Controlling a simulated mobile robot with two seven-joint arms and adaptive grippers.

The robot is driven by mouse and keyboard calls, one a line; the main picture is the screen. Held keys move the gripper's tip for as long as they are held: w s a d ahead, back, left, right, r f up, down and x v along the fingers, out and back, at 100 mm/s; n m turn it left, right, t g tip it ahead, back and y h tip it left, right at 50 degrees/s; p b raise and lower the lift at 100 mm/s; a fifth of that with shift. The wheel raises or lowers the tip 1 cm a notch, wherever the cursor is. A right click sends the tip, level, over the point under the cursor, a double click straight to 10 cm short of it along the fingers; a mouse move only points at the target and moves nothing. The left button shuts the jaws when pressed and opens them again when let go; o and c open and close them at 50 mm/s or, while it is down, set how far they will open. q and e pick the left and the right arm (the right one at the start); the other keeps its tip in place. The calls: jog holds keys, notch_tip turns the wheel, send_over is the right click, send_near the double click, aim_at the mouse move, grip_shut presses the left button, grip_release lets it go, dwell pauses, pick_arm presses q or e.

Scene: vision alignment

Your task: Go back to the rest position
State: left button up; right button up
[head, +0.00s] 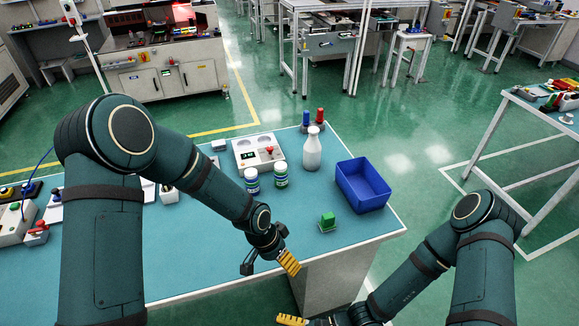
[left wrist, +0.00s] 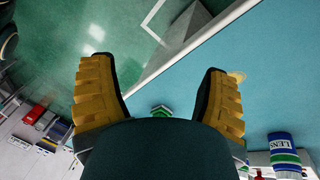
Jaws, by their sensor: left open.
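My left gripper (head: 270,264) is above the front edge of the teal table (head: 225,255) in the head view. In the left wrist view its two yellow-padded fingers (left wrist: 160,95) stand wide apart with nothing between them. A green block (head: 327,220) sits on the table to the right of the gripper; part of it shows in the left wrist view (left wrist: 162,111) above the gripper's dark body. My right gripper (head: 292,320) is low at the bottom edge of the head view. One yellow finger pad shows and the rest is cut off, so its opening is unclear.
A blue bin (head: 362,185), a white bottle (head: 312,150), two labelled jars (head: 252,180) (head: 281,174) and a control box (head: 257,152) stand on the table. Red and blue posts (head: 312,119) stand behind. Green floor (head: 440,130) lies open to the right.

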jog(key=s+d+f+n+g+h+b, duration=0.2)
jog(key=d+f+n+h, duration=0.3)
jog(key=h, duration=0.1)
pick_arm(q)
jog(key=s+a+f+n+t+b, duration=0.2)
jog(key=s+a+f+n, duration=0.6)
jog(key=s+f+n, duration=0.1)
jog(key=shift+f+n+b, duration=0.35)
jog(key=shift+f+n, duration=0.15)
jog(key=shift+n, duration=0.1)
pick_arm(e)
jog(key=w+d+n+t+h, duration=0.2)
jog(key=w+d+n+t, duration=0.1)
jog(key=w, duration=0.3)
jog(key=w+d+n+t+h, duration=0.3)
jog(key=w+t, duration=0.1)
jog(key=w, duration=0.2)
jog(key=shift+w+d+f, duration=0.15)
jog(key=shift+w+f, duration=0.1)
jog(key=shift+f, duration=0.2)
